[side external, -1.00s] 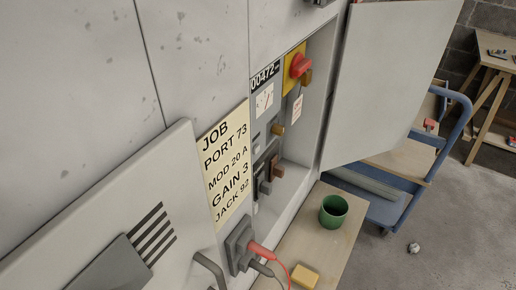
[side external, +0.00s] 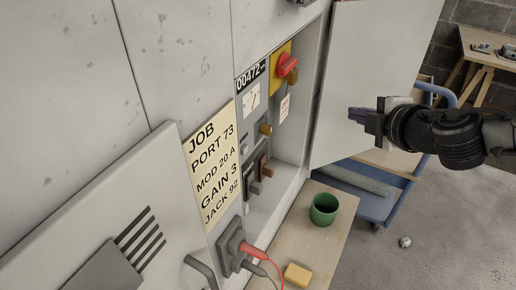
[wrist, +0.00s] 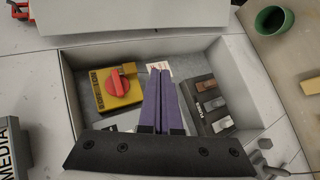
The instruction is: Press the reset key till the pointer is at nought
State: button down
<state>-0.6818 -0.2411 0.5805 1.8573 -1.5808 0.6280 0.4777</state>
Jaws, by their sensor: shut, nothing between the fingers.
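The dial (side external: 251,99) is a small white face with a reddish pointer, set in the open cabinet under a counter (side external: 252,75) reading 00472. The pointer's exact reading is too small to tell. Below the dial is a grey panel with a small pale round button (side external: 244,149) and a brass-coloured knob (side external: 265,129); I cannot tell which part is the reset key. My gripper (side external: 356,114) is shut and empty, in front of the cabinet and apart from it. In the wrist view its purple fingers (wrist: 160,72) point into the recess and hide its middle, and the dial cannot be made out.
A red rotary switch (side external: 287,65) on a yellow plate and a hanging tag (side external: 284,108) are beside the dial. The open door (side external: 365,60) stands at right. A green cup (side external: 323,209) and yellow block (side external: 298,275) rest on the ledge.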

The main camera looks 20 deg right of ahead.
aim_at(245, 150)
jog(key=s+a+f+n+y, duration=0.1)
jog(key=s+a+f+n, duration=0.1)
jog(key=a+f, duration=0.2)
jog(key=s+a+f+n+g+y, duration=0.1)
jog(key=s+a+f+n, duration=0.1)
jog(key=a, duration=0.6)
jog(key=shift+s+a+f+n+y, duration=0.2)
jog(key=shift+s+f+n+y, duration=0.25)
jog(key=shift+f, duration=0.4)
jog(key=w+a, duration=0.6)
jog(key=shift+w, duration=0.2)
jog(key=shift+w+a, duration=0.1)
jog(key=shift+a, duration=0.05)
dwell(1.0)
jog(key=shift+w+a, duration=0.2)
jog(key=shift+w+a, duration=0.3)
jog(key=shift+a, duration=0.05)
dwell(1.7)
